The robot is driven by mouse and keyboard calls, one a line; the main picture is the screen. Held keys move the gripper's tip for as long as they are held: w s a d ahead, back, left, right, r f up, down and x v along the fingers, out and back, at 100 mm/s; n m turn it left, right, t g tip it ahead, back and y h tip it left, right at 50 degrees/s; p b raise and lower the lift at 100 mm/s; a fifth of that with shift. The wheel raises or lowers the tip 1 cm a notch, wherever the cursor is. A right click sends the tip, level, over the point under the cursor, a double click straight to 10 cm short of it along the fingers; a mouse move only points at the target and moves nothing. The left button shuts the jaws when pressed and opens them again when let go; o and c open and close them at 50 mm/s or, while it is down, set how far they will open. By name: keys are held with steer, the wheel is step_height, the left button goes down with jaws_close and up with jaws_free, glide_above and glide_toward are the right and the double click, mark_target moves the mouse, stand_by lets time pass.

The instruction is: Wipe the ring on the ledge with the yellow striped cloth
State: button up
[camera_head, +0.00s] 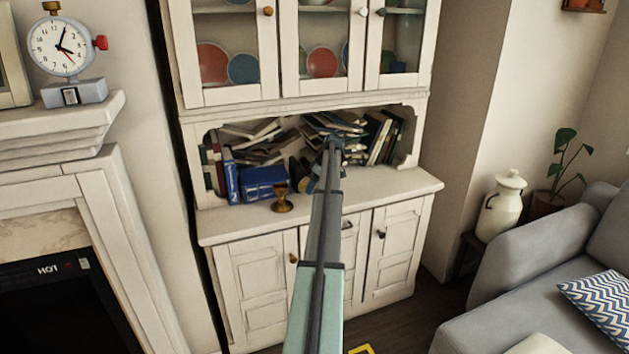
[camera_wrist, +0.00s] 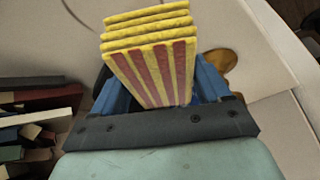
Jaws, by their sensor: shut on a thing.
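The yellow striped cloth (camera_wrist: 150,65) is a folded pad, yellow with dark red stripes, in the wrist view. My gripper (camera_wrist: 160,88) is shut on it, with a blue finger on each side and the layers sticking out past them. In the head view my arm reaches to the cabinet's cream ledge (camera_head: 385,190) and hides the cloth and most of my gripper. I cannot make out the ring for sure. A thin dark curve shows on the cream surface at the upper left of the wrist view.
A brass goblet (camera_head: 282,199) stands on the ledge left of my arm. Blue books (camera_head: 263,184) stand behind it. Several books (camera_head: 383,138) fill the niche, some in loose heaps. The ledge looks clear right of my arm. A grey sofa (camera_head: 540,270) stands at the right.

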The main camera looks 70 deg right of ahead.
steer(key=shift+f, duration=1.95)
steer(key=shift+s+d+f, duration=0.3)
steer(key=shift+d+f, duration=0.05)
steer(key=shift+f, duration=0.35)
steer(key=shift+c, duration=0.4)
steer(key=shift+s+d, duration=3.45)
steer(key=shift+w+a+r, duration=0.2)
steer(key=shift+w+a, duration=0.3)
steer(key=shift+a, duration=0.1)
steer(key=shift+w+a+f, duration=0.25)
steer(key=shift+w+a, duration=0.5)
steer(key=shift+a, duration=0.05)
steer(key=shift+w+a+r, duration=0.15)
steer(key=shift+w+a, duration=2.25)
steer(key=shift+w+r, duration=0.15)
steer(key=shift+r, duration=3.85)
steer(key=shift+a, duration=0.15)
